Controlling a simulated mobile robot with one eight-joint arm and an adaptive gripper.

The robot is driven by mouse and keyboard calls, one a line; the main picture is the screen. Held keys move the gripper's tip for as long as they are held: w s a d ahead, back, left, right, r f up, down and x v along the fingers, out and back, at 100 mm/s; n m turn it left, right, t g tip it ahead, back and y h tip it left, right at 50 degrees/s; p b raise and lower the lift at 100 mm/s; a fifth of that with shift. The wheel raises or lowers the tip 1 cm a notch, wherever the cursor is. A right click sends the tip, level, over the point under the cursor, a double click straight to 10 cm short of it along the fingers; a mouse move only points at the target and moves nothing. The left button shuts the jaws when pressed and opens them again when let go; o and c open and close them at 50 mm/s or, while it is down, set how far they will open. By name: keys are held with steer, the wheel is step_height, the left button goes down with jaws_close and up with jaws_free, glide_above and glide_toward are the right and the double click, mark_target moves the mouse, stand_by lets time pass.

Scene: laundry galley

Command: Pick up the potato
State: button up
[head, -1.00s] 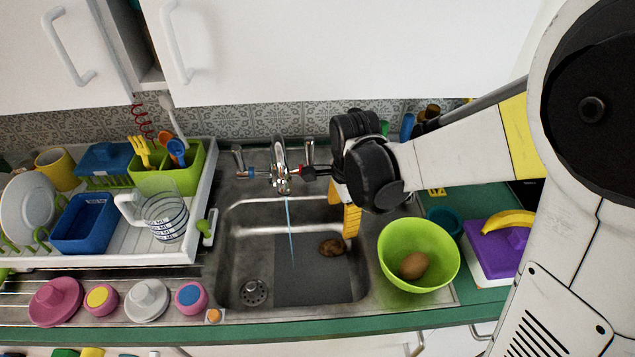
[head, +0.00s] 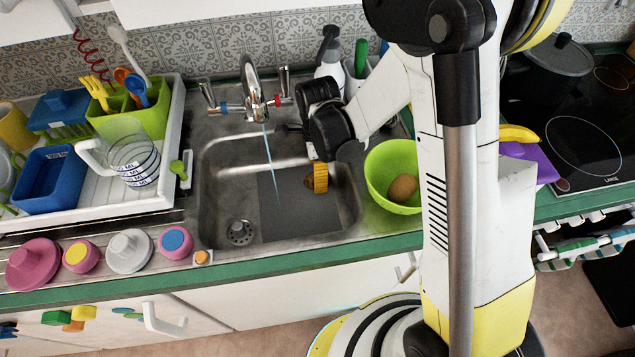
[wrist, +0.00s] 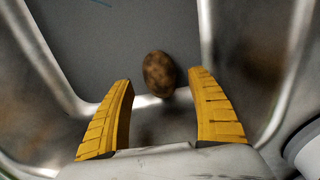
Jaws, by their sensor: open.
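The brown, speckled potato (wrist: 159,74) lies in the sink (head: 208,200). In the wrist view my gripper (wrist: 160,80) is open and empty, with a clear gap between the potato and the left finger.
A green bowl (head: 380,165) with a brown egg-like item (head: 403,188) stands right of the sink. The faucet (head: 254,85) runs a thin stream of water into the sink. A dish rack (head: 178,140) stands left.

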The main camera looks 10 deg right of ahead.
step_height(320, 180, down, 2)
steer(key=shift+r, duration=0.1)
steer(key=c, duration=1.4)
steer(key=shift+r, duration=0.15)
steer(key=shift+c, duration=0.2)
